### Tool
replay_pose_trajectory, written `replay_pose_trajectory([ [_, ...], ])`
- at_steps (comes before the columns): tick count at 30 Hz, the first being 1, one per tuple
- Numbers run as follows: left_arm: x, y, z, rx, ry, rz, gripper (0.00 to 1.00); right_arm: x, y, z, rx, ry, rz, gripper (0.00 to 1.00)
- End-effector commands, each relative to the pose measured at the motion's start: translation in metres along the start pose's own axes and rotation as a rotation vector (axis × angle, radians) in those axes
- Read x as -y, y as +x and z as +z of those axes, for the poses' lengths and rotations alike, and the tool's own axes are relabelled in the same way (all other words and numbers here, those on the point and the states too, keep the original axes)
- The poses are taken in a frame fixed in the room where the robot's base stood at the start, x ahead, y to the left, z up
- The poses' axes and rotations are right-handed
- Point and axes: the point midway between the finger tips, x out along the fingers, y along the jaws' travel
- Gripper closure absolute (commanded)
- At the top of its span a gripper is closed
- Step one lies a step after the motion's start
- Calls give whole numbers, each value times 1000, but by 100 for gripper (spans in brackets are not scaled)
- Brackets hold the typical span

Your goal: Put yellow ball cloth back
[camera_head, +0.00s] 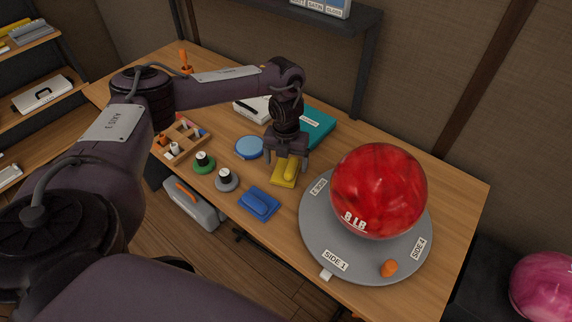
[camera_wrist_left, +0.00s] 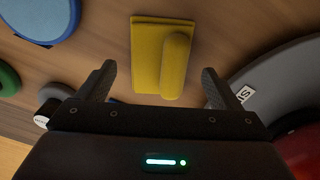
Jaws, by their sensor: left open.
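The yellow ball cloth (camera_head: 281,180) lies on the workbench between the blue cloth and the teal book, with a raised yellow roll on a flat square. In the left wrist view the yellow cloth (camera_wrist_left: 149,58) lies beyond and between my two fingertips. My left gripper (camera_head: 287,165) points down just above the cloth, open and empty; its fingers show apart in the left wrist view (camera_wrist_left: 160,85). A red ball (camera_head: 378,190) rests on the grey round turntable (camera_head: 322,240) to the right. My right gripper is not in view.
A blue cloth (camera_head: 259,201) lies in front of the yellow one. A blue round lid (camera_head: 249,148), a green-based spool (camera_head: 204,163), a grey-based spool (camera_head: 227,181) and a wooden tray (camera_head: 183,138) stand to the left. A teal book (camera_head: 318,130) lies behind.

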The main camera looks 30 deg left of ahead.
Motion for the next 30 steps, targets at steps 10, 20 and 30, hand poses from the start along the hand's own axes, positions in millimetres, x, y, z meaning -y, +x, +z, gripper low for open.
replay_pose_trajectory([
  [10,0,-80,1,5,2,0,14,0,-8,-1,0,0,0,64],
  [20,0,-101,0,1,0,0,14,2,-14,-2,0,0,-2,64],
  [30,0,-101,0,0,-1,0,14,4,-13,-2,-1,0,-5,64],
])
